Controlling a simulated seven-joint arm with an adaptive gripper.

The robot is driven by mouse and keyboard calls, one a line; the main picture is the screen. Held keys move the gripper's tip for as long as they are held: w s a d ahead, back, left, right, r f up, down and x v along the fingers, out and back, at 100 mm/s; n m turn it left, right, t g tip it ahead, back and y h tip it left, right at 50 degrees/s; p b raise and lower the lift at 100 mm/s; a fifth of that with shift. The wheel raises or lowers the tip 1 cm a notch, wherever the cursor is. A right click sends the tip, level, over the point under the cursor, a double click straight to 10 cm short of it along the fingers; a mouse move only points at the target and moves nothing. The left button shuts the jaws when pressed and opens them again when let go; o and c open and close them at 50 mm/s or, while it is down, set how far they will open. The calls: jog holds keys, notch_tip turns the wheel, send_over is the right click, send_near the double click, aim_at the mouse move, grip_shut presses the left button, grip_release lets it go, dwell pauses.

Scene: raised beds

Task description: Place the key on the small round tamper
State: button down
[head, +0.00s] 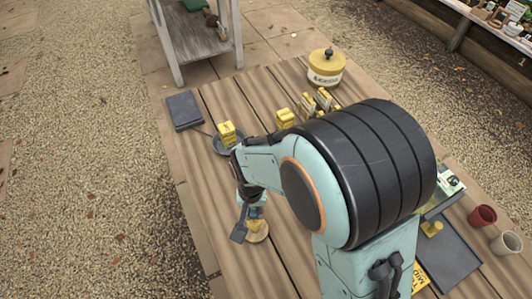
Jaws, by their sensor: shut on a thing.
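My gripper (248,226) is low over the near left part of the wooden table, with its dark fingers pointing down. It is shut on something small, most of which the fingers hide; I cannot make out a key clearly. A small round tan piece with a yellowish top (257,236), which looks like the small round tamper, lies on the table right beside and under the fingertips. From this view I cannot tell whether the held thing touches it.
A dark pan (219,146) with a yellow box (227,132) and a dark book (184,111) lie beyond my gripper. A dark tray (452,262) and two cups (482,216) are at right.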

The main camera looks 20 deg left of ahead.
jog(key=shift+f, duration=0.2)
jog(key=c, duration=1.1)
grip_release()
jog(key=shift+r, duration=0.15)
